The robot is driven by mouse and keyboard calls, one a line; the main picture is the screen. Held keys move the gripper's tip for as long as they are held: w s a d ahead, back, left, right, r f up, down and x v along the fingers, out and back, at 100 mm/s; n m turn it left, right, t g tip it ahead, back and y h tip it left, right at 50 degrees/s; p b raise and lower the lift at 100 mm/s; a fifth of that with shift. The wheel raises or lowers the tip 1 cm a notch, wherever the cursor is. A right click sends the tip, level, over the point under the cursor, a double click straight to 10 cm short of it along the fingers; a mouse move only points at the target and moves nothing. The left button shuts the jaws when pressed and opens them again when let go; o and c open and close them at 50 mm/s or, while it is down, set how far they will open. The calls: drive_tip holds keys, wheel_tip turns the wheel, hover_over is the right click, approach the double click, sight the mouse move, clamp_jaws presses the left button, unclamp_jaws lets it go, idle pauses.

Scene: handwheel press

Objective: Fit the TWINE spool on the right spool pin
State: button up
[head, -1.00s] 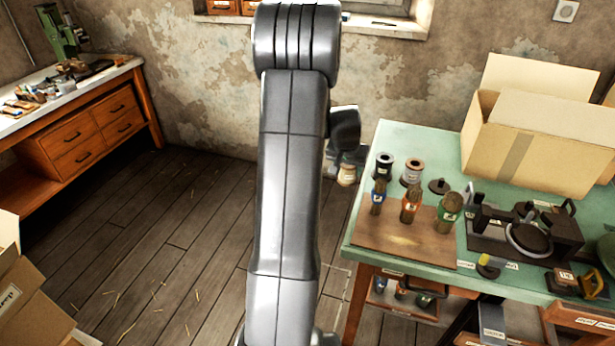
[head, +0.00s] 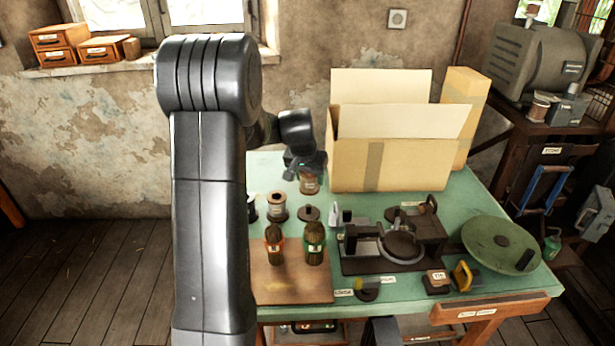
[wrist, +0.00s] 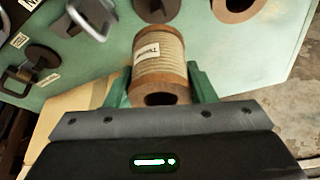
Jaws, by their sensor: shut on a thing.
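My gripper (head: 306,168) is shut on the TWINE spool (head: 310,184), which has brown end discs and a label. In the wrist view the spool (wrist: 160,65) sits between the green fingers (wrist: 160,88), its Twine label showing. The right spool pin (head: 308,213), a dark round base with a short post, stands bare on the green table. The spool is behind it in the head view, near the cardboard box. Whether the spool touches the table is hard to tell.
The cardboard box (head: 400,165) is close to the right of my gripper. Two bottles (head: 314,243) stand on a brown board (head: 290,285) in front. A dark fixture (head: 400,240) is to the right. A dark spool (head: 252,208) is partly hidden by my arm.

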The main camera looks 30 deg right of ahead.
sight(309, 205)
drive_tip(key=shift+a+f+b, duration=0.2)
drive_tip(key=shift+f+b, duration=0.15)
drive_tip(key=shift+f, duration=0.2)
drive_tip(key=shift+f+b, duration=2.6)
drive_tip(key=shift+f, duration=1.05)
drive_tip(key=o, duration=1.1)
drive_tip(key=shift+r, duration=0.1)
drive_tip(key=v, duration=1.3)
drive_tip(key=shift+s+a+r+b, duration=0.15)
drive_tip(key=shift+r+b, duration=0.15)
